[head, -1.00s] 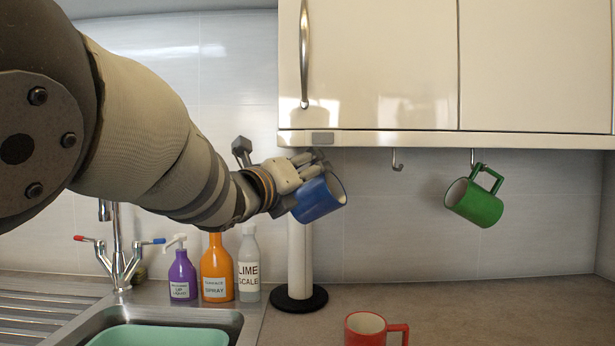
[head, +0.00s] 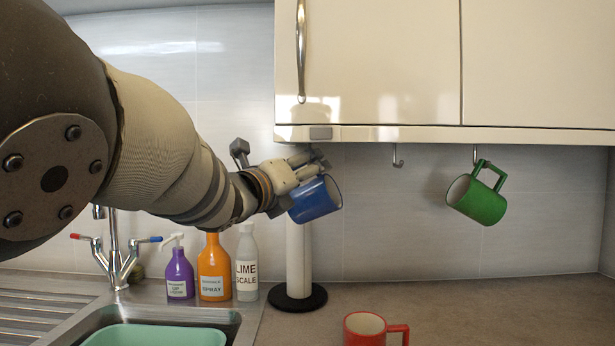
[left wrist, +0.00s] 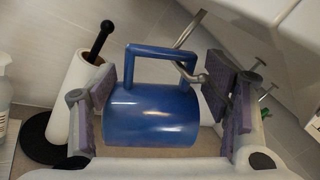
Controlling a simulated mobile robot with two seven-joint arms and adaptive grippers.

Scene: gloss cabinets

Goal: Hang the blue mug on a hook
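The blue mug (head: 314,200) is under the cabinet's left end, tilted with its mouth to the right. In the left wrist view the blue mug (left wrist: 152,115) lies between the fingers, its handle upward. A metal hook (left wrist: 187,72) crosses the right side of the handle and appears to pass through it. My left gripper (head: 305,163) is around the mug; its fingers (left wrist: 165,100) look spread, with a gap at the right finger. Left contact is unclear. A bare hook (head: 397,160) is to the right. My right gripper is not in view.
A green mug (head: 476,199) hangs from a hook (head: 475,153) further right. A red mug (head: 366,328) stands on the counter. A paper roll holder (head: 299,260) stands below the gripper, beside several bottles (head: 214,275) and the sink (head: 228,318).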

